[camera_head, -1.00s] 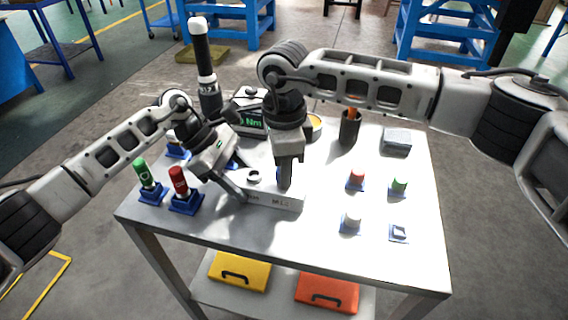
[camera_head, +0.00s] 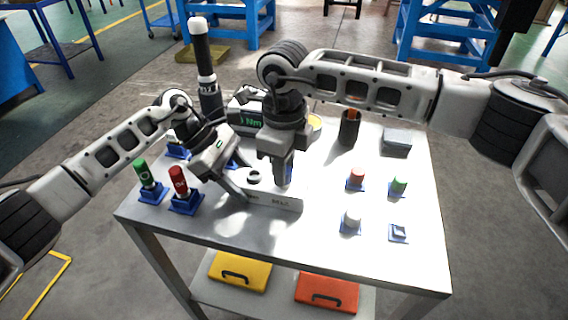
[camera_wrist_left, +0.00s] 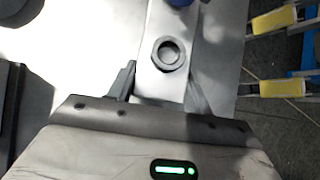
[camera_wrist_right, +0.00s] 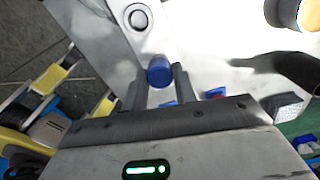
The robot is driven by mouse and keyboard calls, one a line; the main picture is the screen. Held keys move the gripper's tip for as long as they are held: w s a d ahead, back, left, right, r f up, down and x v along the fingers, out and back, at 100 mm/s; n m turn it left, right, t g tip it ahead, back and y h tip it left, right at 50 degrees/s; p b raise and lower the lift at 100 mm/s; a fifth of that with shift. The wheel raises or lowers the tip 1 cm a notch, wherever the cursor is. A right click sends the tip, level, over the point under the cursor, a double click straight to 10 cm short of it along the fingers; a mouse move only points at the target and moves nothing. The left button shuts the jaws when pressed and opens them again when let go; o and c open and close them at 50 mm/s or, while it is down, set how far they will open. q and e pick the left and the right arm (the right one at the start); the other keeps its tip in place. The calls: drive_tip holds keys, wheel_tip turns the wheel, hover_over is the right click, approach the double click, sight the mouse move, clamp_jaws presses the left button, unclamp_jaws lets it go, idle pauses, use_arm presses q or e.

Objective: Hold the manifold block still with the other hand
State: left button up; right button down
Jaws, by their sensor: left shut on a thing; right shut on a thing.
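The manifold block (camera_head: 275,202) is a pale grey bar lying on the table, with lettering on its front face. It also shows in the left wrist view (camera_wrist_left: 160,22), with a round dark-ringed port (camera_wrist_left: 170,55) on top. My left gripper (camera_head: 243,196) is shut on the block's left end, one finger on each side in the left wrist view (camera_wrist_left: 160,92). My right gripper (camera_head: 282,183) points down at the block's right part. It is shut on a blue cylindrical plug (camera_wrist_right: 159,70), which sits at the block. The plug's lower end is hidden.
Green (camera_head: 146,176) and red (camera_head: 179,182) capped pieces stand in blue holders at the left. Small red (camera_head: 357,176), green (camera_head: 399,185) and white (camera_head: 351,219) pieces stand at the right. A torque display (camera_head: 247,122) is behind.

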drive_tip(key=m, duration=0.5)
drive_tip(key=c, duration=1)
unclamp_jaws()
drive_tip(key=shift+c, duration=0.9)
